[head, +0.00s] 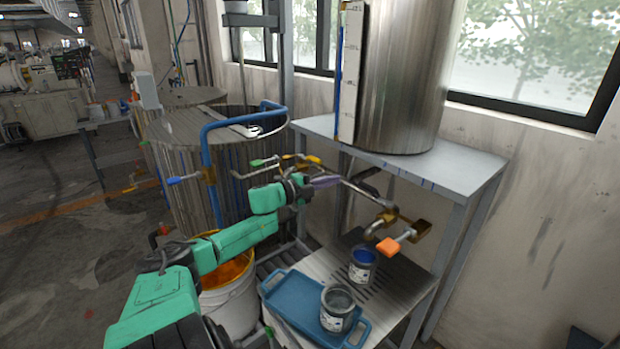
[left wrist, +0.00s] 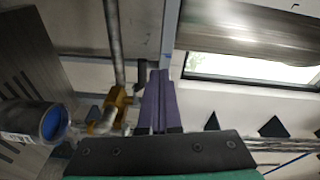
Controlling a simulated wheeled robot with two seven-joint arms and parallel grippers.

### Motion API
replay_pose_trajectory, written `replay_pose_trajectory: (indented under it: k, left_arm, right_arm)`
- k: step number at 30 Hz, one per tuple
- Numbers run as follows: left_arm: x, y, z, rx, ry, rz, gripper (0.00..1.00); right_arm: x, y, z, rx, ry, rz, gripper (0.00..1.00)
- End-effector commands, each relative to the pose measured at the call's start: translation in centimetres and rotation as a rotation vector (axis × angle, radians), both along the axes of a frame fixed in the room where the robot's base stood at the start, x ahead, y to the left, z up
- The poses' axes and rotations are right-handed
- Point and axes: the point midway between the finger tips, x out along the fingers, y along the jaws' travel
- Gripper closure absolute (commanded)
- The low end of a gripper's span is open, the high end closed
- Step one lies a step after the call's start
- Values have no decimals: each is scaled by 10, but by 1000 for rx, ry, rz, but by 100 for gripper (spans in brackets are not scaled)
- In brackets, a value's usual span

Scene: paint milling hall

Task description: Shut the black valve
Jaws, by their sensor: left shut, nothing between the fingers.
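A black valve handle (head: 368,187) shows just past my left gripper, near the metal pipe below the steel tank. A black handle (left wrist: 142,76) also shows in the left wrist view, close beside the fingertips, with a brass valve body (left wrist: 117,100) left of it. I take it for the same valve, but its exact angle is hard to tell. My left gripper (head: 332,181) has purple fingers, shut and empty, pointing right toward the pipe. In the left wrist view the fingers (left wrist: 160,78) lie together. I cannot tell if they touch the handle. My right gripper is out of view.
An orange-handled valve (head: 388,247) hangs above the lower shelf. A blue pipe (head: 206,150) and an orange paint bucket (head: 228,308) stand left. The steel tank (head: 405,80) is above.

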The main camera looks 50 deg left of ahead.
Motion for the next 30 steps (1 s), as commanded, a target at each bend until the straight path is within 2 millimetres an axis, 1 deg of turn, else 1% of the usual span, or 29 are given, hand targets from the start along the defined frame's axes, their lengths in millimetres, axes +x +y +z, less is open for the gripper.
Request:
replay_pose_trajectory:
  k: [1,2,3,6,10,14,20,30]
  left_arm:
    - [-2,11,-8,4,1,3,100]
    - [-4,18,-7,5,1,3,100]
    - [-6,27,-9,5,0,2,100]
    - [-11,46,-7,4,-1,2,100]
    - [-14,60,-3,0,0,0,100]
    - [-17,65,0,0,2,-1,100]
    - [-16,64,1,-2,3,-1,100]
    - [-16,64,1,-2,3,-1,100]
  right_arm:
    - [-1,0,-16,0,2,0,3]
    - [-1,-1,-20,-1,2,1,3]
    - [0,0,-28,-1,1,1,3]
    - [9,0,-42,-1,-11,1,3]
    - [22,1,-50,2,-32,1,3]
    - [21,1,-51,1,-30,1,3]
    - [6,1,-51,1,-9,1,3]
    - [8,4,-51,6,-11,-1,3]
